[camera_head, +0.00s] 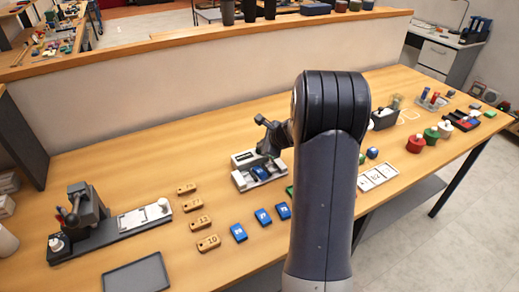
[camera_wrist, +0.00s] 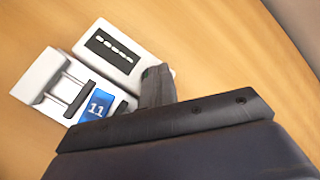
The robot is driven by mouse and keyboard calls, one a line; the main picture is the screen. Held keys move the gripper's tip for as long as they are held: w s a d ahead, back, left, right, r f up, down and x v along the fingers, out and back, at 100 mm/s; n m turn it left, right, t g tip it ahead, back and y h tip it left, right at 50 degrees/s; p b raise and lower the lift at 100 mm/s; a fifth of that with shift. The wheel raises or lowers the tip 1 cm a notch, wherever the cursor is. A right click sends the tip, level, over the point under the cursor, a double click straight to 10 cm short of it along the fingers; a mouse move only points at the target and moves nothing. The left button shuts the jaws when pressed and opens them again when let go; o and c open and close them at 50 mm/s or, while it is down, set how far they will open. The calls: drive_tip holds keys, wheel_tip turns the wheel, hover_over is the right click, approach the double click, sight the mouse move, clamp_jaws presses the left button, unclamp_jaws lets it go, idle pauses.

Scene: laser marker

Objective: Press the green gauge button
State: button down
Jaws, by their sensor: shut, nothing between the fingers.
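The white gauge device (camera_wrist: 120,52) lies on the wooden table in the wrist view, with a dark panel of small pale marks. It also shows in the head view (camera_head: 243,158). A small dark green patch, perhaps the green button (camera_wrist: 149,73), shows at its right edge. My gripper (camera_wrist: 156,84) is shut and empty, its tip right at that patch and hiding most of it. I cannot tell whether they touch. In the head view my gripper (camera_head: 266,148) is low over the device. A blue block marked 11 (camera_wrist: 97,105) sits in the device's white clamp (camera_wrist: 55,85).
Several blue blocks (camera_head: 238,232) and numbered wooden tags (camera_head: 208,243) lie in front of the device. A grey machine (camera_head: 88,215) stands at the left and a dark tray (camera_head: 137,273) at the front. My arm hides part of the table's middle.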

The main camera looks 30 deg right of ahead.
drive_tip(key=shift+r+p, duration=0.75)
drive_tip(key=shift+r, duration=0.25)
wheel_tip(320, 180, up, 5)
drive_tip(key=p, duration=0.4)
idle(0.6)
